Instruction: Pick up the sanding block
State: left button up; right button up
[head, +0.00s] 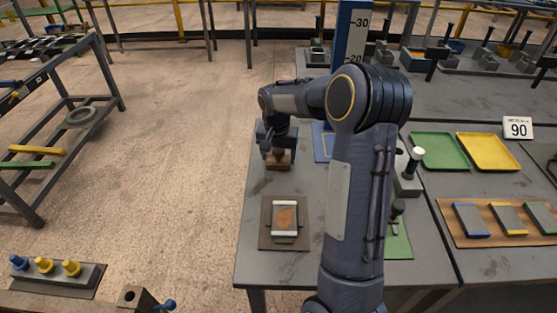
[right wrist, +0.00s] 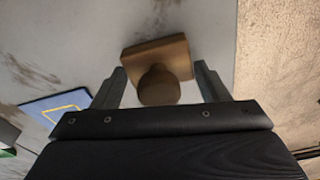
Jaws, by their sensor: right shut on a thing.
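The sanding block (head: 278,160) is a small brown block near the left edge of the grey table. In the right wrist view it shows as a tan rectangular base (right wrist: 160,52) with a round knob (right wrist: 158,87). My right gripper (head: 277,152) points down over it and is shut on it, with one finger on each side in the right wrist view (right wrist: 161,80). I cannot tell whether the block touches the table. My left gripper is not in view.
A white-framed plate with a rusty patch (head: 284,217) lies on a brown mat nearer me. Right of my arm are green (head: 438,150) and yellow (head: 488,151) trays and a board (head: 461,239) with several blocks. A blue gauge post (head: 350,40) stands behind.

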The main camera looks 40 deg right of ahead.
jog(key=shift+r, duration=0.2)
jog(key=shift+c, duration=0.3)
jog(key=shift+r, duration=0.25)
notch_tip(320, 180, up, 2)
jog(key=shift+r, duration=0.1)
jog(key=s+d+r+b, duration=0.1)
jog(key=s+d+r, duration=0.3)
jog(key=s+r, duration=0.6)
jog(key=s, duration=0.3)
jog(key=shift+s+d, duration=0.15)
